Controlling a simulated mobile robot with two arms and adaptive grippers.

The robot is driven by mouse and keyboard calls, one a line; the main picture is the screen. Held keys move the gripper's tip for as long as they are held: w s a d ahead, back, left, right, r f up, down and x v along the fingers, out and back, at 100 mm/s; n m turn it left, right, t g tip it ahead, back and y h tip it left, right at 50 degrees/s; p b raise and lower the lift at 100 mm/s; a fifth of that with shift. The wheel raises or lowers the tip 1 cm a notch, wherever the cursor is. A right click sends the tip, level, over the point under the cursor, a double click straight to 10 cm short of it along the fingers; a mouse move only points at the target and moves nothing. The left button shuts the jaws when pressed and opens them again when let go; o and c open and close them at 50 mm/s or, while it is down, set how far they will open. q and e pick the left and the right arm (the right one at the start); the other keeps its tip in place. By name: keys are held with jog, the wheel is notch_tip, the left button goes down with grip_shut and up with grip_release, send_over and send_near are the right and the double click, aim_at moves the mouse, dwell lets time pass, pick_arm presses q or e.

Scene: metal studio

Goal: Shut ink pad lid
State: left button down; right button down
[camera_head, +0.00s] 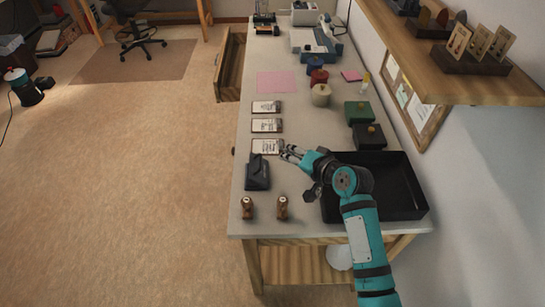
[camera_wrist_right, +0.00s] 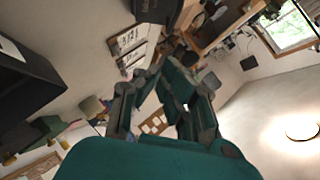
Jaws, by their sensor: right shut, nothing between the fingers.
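The dark ink pad (camera_head: 257,178) sits on the near left part of the table. Its dark lid (camera_head: 254,161) seems to stand tilted up at the far side; the exact angle is hard to tell. In the right wrist view a dark block that looks like the ink pad (camera_wrist_right: 158,8) is cut off at the top edge. My right gripper (camera_head: 287,153) is shut and empty, just right of and beyond the pad, apart from it. It also shows in the right wrist view (camera_wrist_right: 165,75). My left gripper is not in view.
Printed cards (camera_head: 267,126) lie in a column beyond the pad. A black tray (camera_head: 408,205) lies under my right arm. Two brown stamps (camera_head: 282,208) stand near the front edge. Green (camera_head: 358,112) and black boxes (camera_head: 369,136) stand along the right side. A wooden shelf (camera_head: 470,80) overhangs there.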

jog(key=shift+w+a+f+p, duration=0.1)
jog(key=shift+w+a+f, duration=0.25)
jog(key=shift+a+f, duration=0.4)
jog(key=shift+w+a+f+p, duration=0.1)
jog(key=shift+w+a+f, duration=0.4)
jog(key=shift+a, duration=0.3)
jog(key=shift+w+a+f+p, duration=0.1)
jog(key=shift+w+a+f, duration=0.15)
jog(key=shift+a+f, duration=0.5)
jog(key=shift+r, duration=0.1)
